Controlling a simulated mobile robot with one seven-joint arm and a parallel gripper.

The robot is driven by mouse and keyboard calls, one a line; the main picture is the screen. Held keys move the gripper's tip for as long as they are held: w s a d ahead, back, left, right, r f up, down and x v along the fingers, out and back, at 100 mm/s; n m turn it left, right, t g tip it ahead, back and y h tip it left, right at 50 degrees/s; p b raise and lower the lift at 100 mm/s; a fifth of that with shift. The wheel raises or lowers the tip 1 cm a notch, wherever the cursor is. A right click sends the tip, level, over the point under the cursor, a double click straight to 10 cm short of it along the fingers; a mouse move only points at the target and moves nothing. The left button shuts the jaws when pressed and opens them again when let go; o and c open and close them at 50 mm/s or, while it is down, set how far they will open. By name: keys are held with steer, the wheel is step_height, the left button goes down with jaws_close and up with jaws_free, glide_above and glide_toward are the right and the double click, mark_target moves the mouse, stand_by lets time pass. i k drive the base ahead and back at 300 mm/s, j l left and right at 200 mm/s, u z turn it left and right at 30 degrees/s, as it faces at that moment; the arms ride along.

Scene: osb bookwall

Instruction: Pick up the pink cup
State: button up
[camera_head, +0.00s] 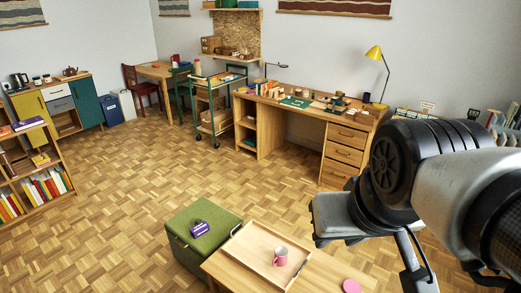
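The pink cup (281,256) stands upright in a light wooden tray (252,262) on a low wooden table (224,268) at the bottom middle. Its inside looks pale. My arm comes in from the right, with a dark joint and grey parts hanging over the floor, to the right of the tray. The arm's end is partly cut off by the frame's lower edge. I cannot make out two fingertips or whether they are open. No part of my arm touches the cup in this view.
A green-topped box (204,226) with a purple item (200,228) stands left of the table. A pink disc (352,286) lies right of the tray. A desk (300,115) with drawers and a bookshelf (35,175) stand farther off. The parquet floor (130,170) between is clear.

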mark_target(281, 252)
steer(key=i+j+z, duration=0.2)
steer(key=j, duration=0.3)
steer(key=i+j+z, duration=0.25)
steer(key=j, duration=0.25)
steer(key=j+z, duration=0.2)
steer(key=j, duration=0.35)
steer(key=j+z, duration=0.2)
steer(key=j, duration=0.35)
steer(key=i+j+z, duration=0.15)
steer(key=j, duration=0.15)
steer(key=i+j+z, duration=0.15)
steer(key=j, duration=0.2)
steer(key=j+z, duration=0.15)
steer(key=j, duration=0.15)
